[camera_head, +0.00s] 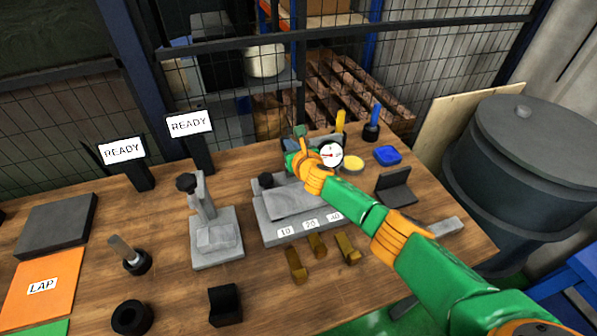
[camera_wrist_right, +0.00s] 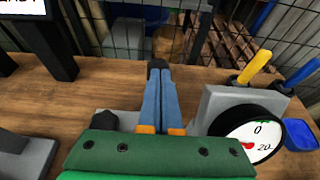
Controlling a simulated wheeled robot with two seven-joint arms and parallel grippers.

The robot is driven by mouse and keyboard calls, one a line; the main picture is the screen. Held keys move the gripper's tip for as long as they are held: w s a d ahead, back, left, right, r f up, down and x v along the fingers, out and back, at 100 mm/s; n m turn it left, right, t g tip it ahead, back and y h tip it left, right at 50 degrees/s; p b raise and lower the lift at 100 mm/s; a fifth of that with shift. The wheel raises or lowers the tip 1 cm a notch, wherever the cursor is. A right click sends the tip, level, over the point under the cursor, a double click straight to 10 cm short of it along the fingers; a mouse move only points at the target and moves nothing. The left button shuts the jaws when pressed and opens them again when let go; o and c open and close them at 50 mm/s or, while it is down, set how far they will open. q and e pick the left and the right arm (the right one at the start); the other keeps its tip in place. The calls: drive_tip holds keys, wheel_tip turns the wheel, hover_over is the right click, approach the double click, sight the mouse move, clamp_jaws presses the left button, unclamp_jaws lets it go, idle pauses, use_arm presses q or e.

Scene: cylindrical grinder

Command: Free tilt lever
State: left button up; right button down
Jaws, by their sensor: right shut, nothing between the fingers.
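A round dial gauge (camera_head: 331,155) stands behind the plate and shows at right in the wrist view (camera_wrist_right: 258,142). My right gripper (camera_head: 299,131) is over the fixture's back, left of the gauge. Its blue fingers (camera_wrist_right: 160,82) are shut and empty; a dark piece lies at their tips, contact unclear. I cannot identify the tilt lever. My left gripper is out of view.
Three brass blocks (camera_head: 317,245) lie in front of the fixture. A grey stand (camera_head: 217,241) is left of it; a black angled holder (camera_head: 395,190) and blue tray (camera_head: 387,155) are right. Two READY signs (camera_head: 190,123) stand behind. My right arm crosses the table's right side.

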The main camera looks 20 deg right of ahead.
drive_tip(key=shift+w, duration=0.65)
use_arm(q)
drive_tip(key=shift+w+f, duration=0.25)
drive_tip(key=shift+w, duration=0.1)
use_arm(e)
drive_tip(key=shift+r, duration=0.25)
